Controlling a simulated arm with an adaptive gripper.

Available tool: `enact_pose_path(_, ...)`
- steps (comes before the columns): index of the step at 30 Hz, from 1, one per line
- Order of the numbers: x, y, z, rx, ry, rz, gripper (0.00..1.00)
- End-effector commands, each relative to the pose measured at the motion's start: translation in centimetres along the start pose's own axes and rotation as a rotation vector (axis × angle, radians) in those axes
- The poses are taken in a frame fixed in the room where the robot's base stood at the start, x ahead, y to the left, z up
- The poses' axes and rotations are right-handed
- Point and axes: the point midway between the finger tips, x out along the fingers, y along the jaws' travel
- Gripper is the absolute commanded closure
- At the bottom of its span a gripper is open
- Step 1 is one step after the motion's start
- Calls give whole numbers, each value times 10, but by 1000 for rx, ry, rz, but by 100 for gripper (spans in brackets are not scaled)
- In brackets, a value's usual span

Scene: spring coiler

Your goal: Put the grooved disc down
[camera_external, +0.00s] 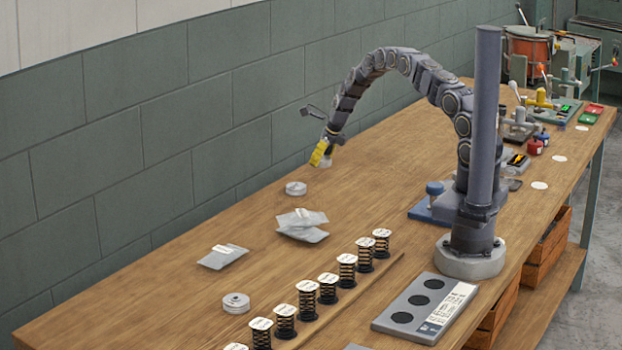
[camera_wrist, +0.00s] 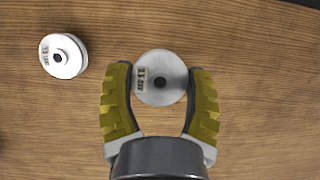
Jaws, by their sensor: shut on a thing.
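A silver grooved disc (camera_wrist: 160,92) with a dark centre hole and a printed label sits between the two yellow ribbed fingers of my gripper (camera_wrist: 160,95) in the wrist view. The fingers are shut on its sides. In the external view my gripper (camera_external: 321,154) points down over the back part of the bench, with the pale disc (camera_external: 326,163) at its tip. I cannot tell whether the disc touches the wood. A second, similar disc (camera_wrist: 62,60) lies flat on the bench to the left; it also shows in the external view (camera_external: 296,189).
Another disc (camera_external: 236,303) lies near the front left of the bench. Grey bags (camera_external: 301,224) and a row of black springs (camera_external: 328,288) stand nearer the camera. A grey tray with dark round recesses (camera_external: 426,308) is at the right. Bare wood (camera_external: 385,185) surrounds my gripper.

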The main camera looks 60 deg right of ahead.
Motion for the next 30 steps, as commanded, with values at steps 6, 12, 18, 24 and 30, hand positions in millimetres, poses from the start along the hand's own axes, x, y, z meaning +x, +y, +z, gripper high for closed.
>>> enact_pose_path(6,11,-3,2,0,0,1,77)
enact_pose_path(12,37,-3,-9,1,1,1,77)
enact_pose_path(18,38,-3,-8,0,-2,1,77)
enact_pose_path(24,40,-3,-10,0,-1,1,31)
enact_pose_path(30,40,-3,-10,0,0,1,15)
